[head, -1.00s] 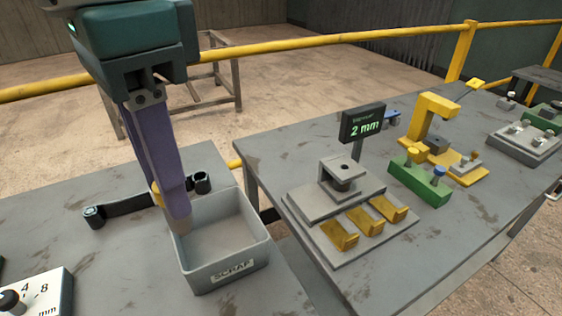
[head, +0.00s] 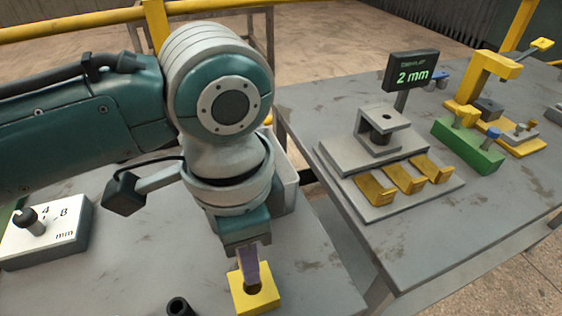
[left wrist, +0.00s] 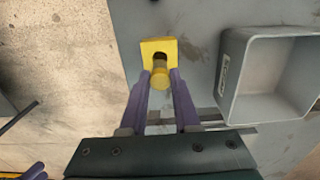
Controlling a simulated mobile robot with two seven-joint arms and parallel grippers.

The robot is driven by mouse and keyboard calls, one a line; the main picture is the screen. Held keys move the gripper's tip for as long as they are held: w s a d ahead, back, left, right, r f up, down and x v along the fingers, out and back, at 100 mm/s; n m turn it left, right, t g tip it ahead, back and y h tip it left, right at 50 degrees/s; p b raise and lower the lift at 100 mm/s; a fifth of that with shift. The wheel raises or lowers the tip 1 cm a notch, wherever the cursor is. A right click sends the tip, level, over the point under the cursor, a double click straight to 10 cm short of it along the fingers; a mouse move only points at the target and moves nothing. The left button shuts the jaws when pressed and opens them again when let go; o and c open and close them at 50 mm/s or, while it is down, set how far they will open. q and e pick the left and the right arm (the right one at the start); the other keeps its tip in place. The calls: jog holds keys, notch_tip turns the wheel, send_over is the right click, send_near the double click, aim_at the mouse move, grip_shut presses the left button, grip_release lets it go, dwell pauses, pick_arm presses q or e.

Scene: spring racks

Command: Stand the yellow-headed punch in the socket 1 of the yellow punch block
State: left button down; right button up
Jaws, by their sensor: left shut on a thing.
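The yellow punch block (head: 268,300) is on the near grey table, low in the head view, with a dark round socket in its top. It also shows in the left wrist view (left wrist: 151,44). My left gripper (head: 248,282) has purple fingers pointing down at the block. In the left wrist view its fingertips (left wrist: 160,76) are shut on a yellow cylindrical head, which I take as the yellow-headed punch (left wrist: 160,79). The head overlaps the near side of the socket there. The punch's lower end is hidden, so I cannot tell whether it is in the socket.
A grey scrap bin (left wrist: 233,70) stands beside the block. A white mm dial box (head: 48,232) is at the left and a dark cylinder (head: 180,306) is near the front. The right table holds a green block (head: 468,148) with yellow and blue heads, and a 2 mm display (head: 411,72).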

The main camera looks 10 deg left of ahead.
pick_arm(q)
jog(key=shift+f+b, duration=0.45)
jog(key=shift+f, duration=1.6)
jog(key=shift+f, duration=0.1)
jog(key=c, duration=0.6)
grip_release()
jog(key=shift+c, duration=0.2)
